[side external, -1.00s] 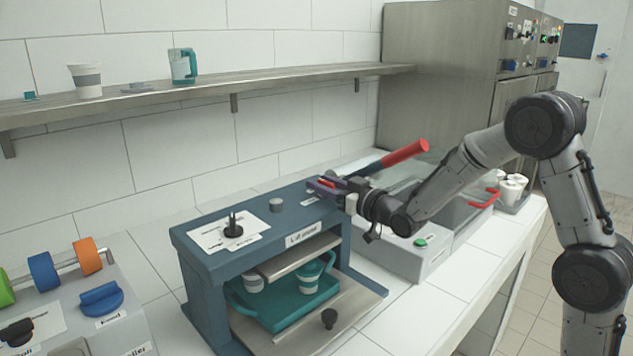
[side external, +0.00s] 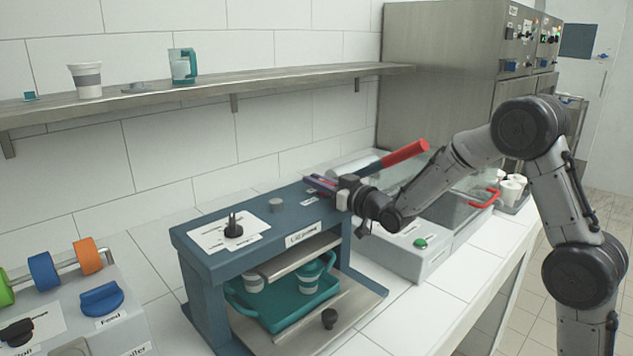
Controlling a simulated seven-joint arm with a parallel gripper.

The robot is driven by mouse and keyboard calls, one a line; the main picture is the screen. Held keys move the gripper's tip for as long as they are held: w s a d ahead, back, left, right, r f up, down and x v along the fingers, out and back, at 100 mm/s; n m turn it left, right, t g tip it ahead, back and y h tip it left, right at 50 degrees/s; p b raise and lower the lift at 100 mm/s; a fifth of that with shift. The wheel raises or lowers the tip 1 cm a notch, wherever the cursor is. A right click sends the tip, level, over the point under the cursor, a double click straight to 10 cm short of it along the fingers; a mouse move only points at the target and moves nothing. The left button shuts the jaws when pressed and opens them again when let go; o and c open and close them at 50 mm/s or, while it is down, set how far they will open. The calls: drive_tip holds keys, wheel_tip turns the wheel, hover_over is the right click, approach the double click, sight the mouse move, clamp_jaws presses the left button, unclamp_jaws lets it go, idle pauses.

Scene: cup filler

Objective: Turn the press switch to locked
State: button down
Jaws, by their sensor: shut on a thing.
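The dark blue press (side external: 205,240) stands on the counter, with a lettered white label on its front. My gripper (side external: 320,185) is at the right end of the press top, with its fingers pointing left. It is shut on a small reddish part there, mostly hidden between the fingers. I cannot tell from this view whether that part is the press switch or how it is turned. A small white label (side external: 308,201) lies beside the fingers. A black knob (side external: 233,230) stands on a white plate at the left of the press top.
A red-handled lever (side external: 405,152) rises close behind my gripper. A teal tray (side external: 295,312) with cups sits inside the press. A grey machine with a green button (side external: 420,243) stands to the right. A shelf (side external: 200,92) runs along the wall above.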

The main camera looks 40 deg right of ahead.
drive_tip(key=shift+r+y, duration=0.1)
drive_tip(key=shift+y, duration=0.2)
drive_tip(key=shift+a+n+y, duration=0.25)
drive_tip(key=shift+n+y, duration=0.95)
drive_tip(key=shift+y, duration=0.4)
drive_tip(key=shift+s+a+n+g+y, duration=0.15)
drive_tip(key=shift+n+g+y, duration=0.2)
drive_tip(key=shift+n+y, duration=0.35)
drive_tip(key=shift+w+a+n+g+y, duration=0.15)
drive_tip(key=shift+n+g+y, duration=0.25)
drive_tip(key=shift+y, duration=0.5)
drive_tip(key=shift+s, duration=0.15)
drive_tip(key=c, duration=0.9)
unclamp_jaws()
drive_tip(key=shift+s, duration=0.1)
drive_tip(key=v, duration=1.3)
drive_tip(key=shift+s+d, duration=0.1)
drive_tip(key=shift+s, duration=0.2)
